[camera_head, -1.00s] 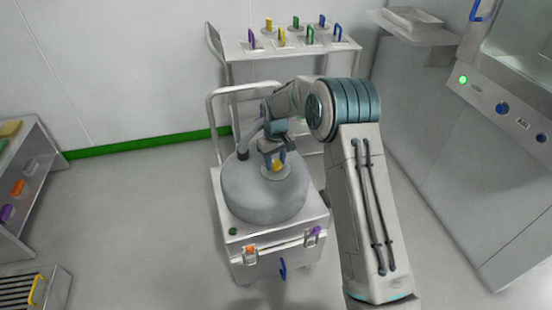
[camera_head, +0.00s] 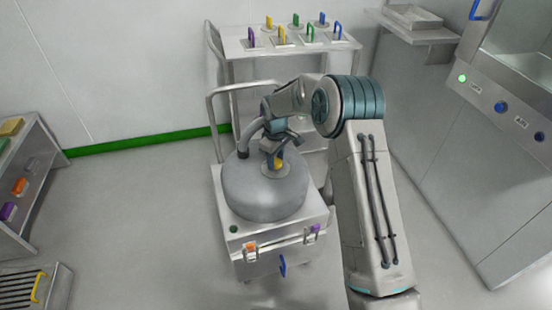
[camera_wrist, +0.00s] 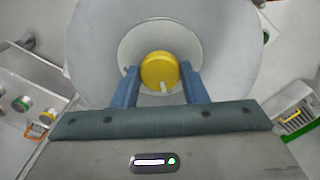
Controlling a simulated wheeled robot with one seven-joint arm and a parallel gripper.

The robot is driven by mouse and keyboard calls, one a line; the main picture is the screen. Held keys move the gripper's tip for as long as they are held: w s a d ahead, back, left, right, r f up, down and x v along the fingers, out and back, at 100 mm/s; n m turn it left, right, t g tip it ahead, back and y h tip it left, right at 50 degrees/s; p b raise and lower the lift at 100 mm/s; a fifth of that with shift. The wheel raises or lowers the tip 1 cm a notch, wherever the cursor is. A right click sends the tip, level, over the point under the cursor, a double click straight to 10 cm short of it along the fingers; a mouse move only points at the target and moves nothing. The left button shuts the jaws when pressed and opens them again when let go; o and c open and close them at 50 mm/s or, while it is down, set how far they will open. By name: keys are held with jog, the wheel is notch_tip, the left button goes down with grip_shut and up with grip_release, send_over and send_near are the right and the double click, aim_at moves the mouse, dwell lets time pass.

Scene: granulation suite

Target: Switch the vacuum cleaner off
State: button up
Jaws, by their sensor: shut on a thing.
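The vacuum cleaner (camera_head: 262,190) has a grey domed top on a white box body. A round yellow knob (camera_head: 279,162) sits at the centre of the dome; in the wrist view the knob (camera_wrist: 159,68) bears a white pointer mark toward the bottom of the picture. My gripper (camera_wrist: 161,84) is shut on the knob, one blue finger on each side of it. In the head view my gripper (camera_head: 277,157) is over the dome and partly hides the knob. A dark green button or lamp (camera_head: 233,229) is on the body's front left corner.
A trolley (camera_head: 240,50) with several coloured handles stands behind the cleaner. A panelled machine (camera_head: 480,120) is at right, with a lit green lamp. A shelf (camera_head: 35,175) is at left. Orange and purple latches (camera_head: 251,247) are on the cleaner's front.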

aim_at(276, 162)
jog(key=o, duration=1)
jog(key=shift+c, duration=0.2)
notch_tip(276, 162, up, 14)
jog(key=p, duration=0.1)
jog(key=shift+f, duration=0.1)
